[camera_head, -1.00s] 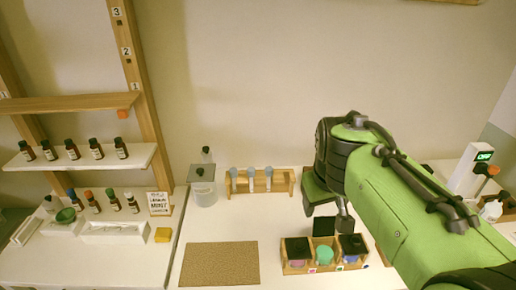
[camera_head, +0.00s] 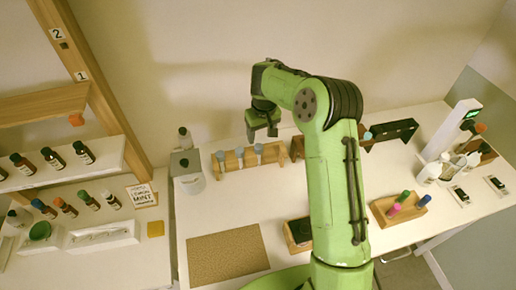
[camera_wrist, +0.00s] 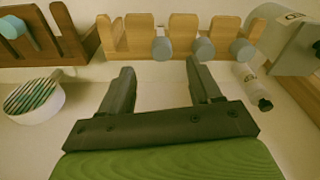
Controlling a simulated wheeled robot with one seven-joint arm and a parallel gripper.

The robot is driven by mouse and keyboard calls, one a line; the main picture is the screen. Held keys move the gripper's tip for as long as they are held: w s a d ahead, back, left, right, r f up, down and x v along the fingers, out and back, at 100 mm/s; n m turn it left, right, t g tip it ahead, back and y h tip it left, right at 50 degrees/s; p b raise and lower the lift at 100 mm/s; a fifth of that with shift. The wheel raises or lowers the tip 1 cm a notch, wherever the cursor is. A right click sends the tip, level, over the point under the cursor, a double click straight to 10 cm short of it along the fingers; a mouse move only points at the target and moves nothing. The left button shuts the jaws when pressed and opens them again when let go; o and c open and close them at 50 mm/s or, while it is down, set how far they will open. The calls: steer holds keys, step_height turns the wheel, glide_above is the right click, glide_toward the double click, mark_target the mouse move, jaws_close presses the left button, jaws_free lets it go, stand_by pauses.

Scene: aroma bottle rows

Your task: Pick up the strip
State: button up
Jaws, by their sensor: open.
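My gripper (camera_head: 263,132) is open and empty, above the back of the white table in the head view. Its two dark fingers also show in the wrist view (camera_wrist: 160,70), with bare table between them. A round white cup (camera_wrist: 33,104) stands left of the fingers in the wrist view. Several thin, pale and dark strips (camera_wrist: 31,92) seem to lie side by side in its mouth; I cannot tell one strip apart clearly. The cup is apart from the fingers, and my arm hides it in the head view.
A light wooden rack (camera_wrist: 180,36) with grey-capped things is just beyond the fingers. A darker rack (camera_wrist: 45,45) is at its left, a grey-lidded canister (camera_wrist: 285,38) and a small bottle (camera_wrist: 252,86) at its right. A cork mat (camera_head: 228,258) lies at the front left.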

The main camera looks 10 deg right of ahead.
mark_target(259, 146)
steer(key=f, duration=0.2)
steer(key=f+p, duration=0.1)
steer(key=f, duration=0.1)
steer(key=w+f, duration=0.1)
steer(key=f, duration=0.1)
steer(key=shift+a, duration=0.2)
steer(key=shift+w+f, duration=0.15)
steer(key=shift+f, duration=0.15)
steer(key=shift+c, duration=1.4)
steer(key=c, duration=0.7)
